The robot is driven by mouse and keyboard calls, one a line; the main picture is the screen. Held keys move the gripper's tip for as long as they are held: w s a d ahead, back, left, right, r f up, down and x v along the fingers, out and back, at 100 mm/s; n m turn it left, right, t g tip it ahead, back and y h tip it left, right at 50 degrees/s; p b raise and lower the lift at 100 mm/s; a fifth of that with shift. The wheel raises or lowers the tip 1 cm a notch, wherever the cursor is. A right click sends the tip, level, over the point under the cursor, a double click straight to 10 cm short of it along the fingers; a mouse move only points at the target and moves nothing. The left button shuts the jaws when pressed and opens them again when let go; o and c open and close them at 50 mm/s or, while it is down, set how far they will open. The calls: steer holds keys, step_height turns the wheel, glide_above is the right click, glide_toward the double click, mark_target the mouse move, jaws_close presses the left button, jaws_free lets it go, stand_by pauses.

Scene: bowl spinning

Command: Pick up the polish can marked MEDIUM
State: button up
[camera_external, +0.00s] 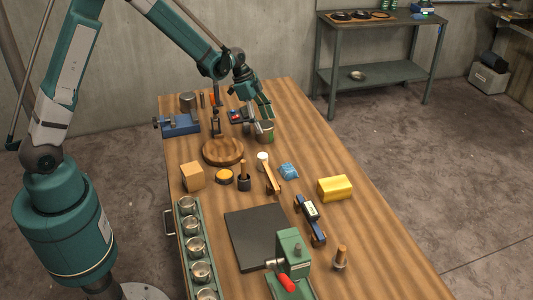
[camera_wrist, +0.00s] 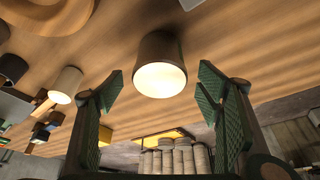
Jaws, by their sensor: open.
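A greenish-grey can (camera_external: 265,131) stands upright on the wooden workbench, just below my gripper in the external view. In the wrist view, a dark can (camera_wrist: 155,48) with a bright, glaring end shows centrally, beyond and between my fingers. It appears to be the same can. I cannot read a MEDIUM mark on any can. My gripper (camera_external: 260,112) is open and empty, with its fingers pointing down close to the can's top. In the wrist view my gripper (camera_wrist: 158,88) has its two green pads wide apart, one on each side of the can's line.
A round wooden board (camera_external: 223,151), a blue vise (camera_external: 181,125) and a grey can (camera_external: 188,101) stand nearby. A white cylinder (camera_external: 262,160) and blue packet (camera_external: 289,171) lie nearer the camera. Bare bench lies right of the greenish can.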

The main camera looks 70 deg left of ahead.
steer(key=shift+x, duration=1.25)
steer(key=c, duration=1.2)
steer(key=shift+o, duration=0.2)
steer(key=shift+r, duration=0.1)
steer(key=shift+r, duration=4.9)
